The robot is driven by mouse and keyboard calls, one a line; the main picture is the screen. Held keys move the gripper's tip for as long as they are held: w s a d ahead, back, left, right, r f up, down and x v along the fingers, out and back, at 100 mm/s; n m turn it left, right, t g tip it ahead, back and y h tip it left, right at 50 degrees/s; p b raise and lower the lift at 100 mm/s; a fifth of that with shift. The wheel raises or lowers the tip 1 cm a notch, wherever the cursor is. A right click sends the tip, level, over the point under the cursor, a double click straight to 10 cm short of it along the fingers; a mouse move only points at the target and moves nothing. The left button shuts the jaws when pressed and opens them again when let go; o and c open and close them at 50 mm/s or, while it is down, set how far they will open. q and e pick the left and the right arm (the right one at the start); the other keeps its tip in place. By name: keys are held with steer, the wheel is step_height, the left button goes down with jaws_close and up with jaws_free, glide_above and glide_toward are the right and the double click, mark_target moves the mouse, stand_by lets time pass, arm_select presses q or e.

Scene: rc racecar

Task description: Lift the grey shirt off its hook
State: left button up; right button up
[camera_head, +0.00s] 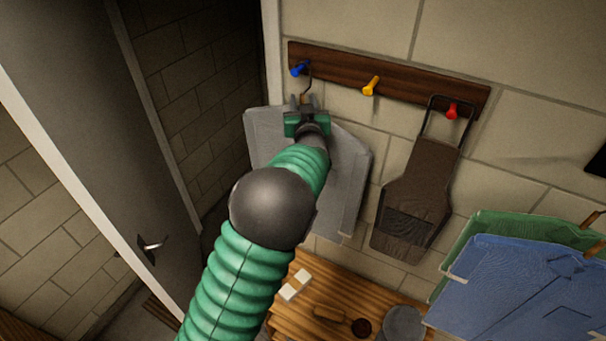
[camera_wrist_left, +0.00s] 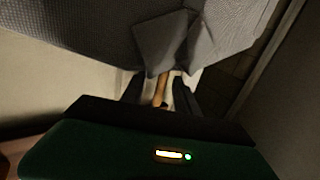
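The grey shirt (camera_head: 345,185) hangs against the wall on a hanger. The hanger's thin wire hook (camera_head: 309,78) goes up to the blue hook (camera_head: 299,68) on a wooden rail. My left gripper (camera_head: 304,101) is at the shirt's collar, just below the blue hook, and its arm hides the shirt's middle. In the left wrist view, its two dark fingers (camera_wrist_left: 160,92) stand on either side of the hanger's wooden neck (camera_wrist_left: 161,87), with gaps showing. The grey shirt cloth (camera_wrist_left: 200,40) fills the top there. My right gripper is out of view.
A yellow hook (camera_head: 371,85) and a red hook (camera_head: 451,111) share the rail (camera_head: 415,86). A dark brown bag-like item (camera_head: 425,185) hangs from the red one. Blue (camera_head: 525,290) and green (camera_head: 535,226) garments are at lower right. A slatted wooden bench (camera_head: 335,290) stands below; a door (camera_head: 85,110) is left.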

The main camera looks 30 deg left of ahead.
arm_select(q)
steer(key=shift+w+f, duration=0.1)
steer(key=shift+c, duration=1.1)
steer(key=shift+s, duration=0.2)
jaws_close()
steer(key=shift+w+r, duration=0.1)
steer(key=shift+r, duration=0.1)
